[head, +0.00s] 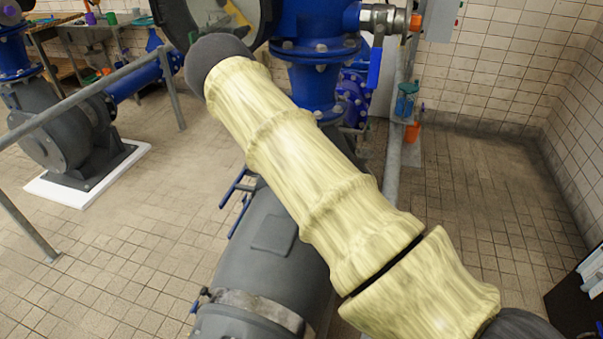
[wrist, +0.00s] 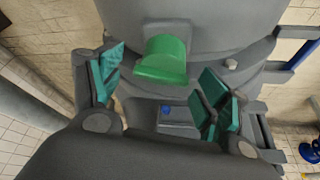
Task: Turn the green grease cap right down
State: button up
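The green grease cap (wrist: 163,60) shows in the wrist view, on a small grey boss on a grey machine housing (wrist: 205,14). My gripper (wrist: 160,75) is open, with one teal-padded finger to the left of the cap and one to the right. Clear gaps show between the cap and both pads, and nothing is held. I cannot tell how deep the cap sits between the fingertips. In the head view my pale yellow arm crosses the middle; the cap and the gripper are not visible there.
In the head view a grey motor (head: 255,250) lies behind and below my arm, with blue pipework (head: 313,85) beyond. A grey railing (head: 95,85) and another pump (head: 70,135) stand left. Tiled floor (head: 500,195) is open at right, with a dark box (head: 578,300) at the edge.

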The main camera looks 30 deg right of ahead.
jog(key=shift+w+r, duration=0.15)
jog(key=shift+r, duration=0.1)
jog(key=shift+r, duration=0.2)
jog(key=v, duration=1.1)
jog(key=shift+a, duration=0.15)
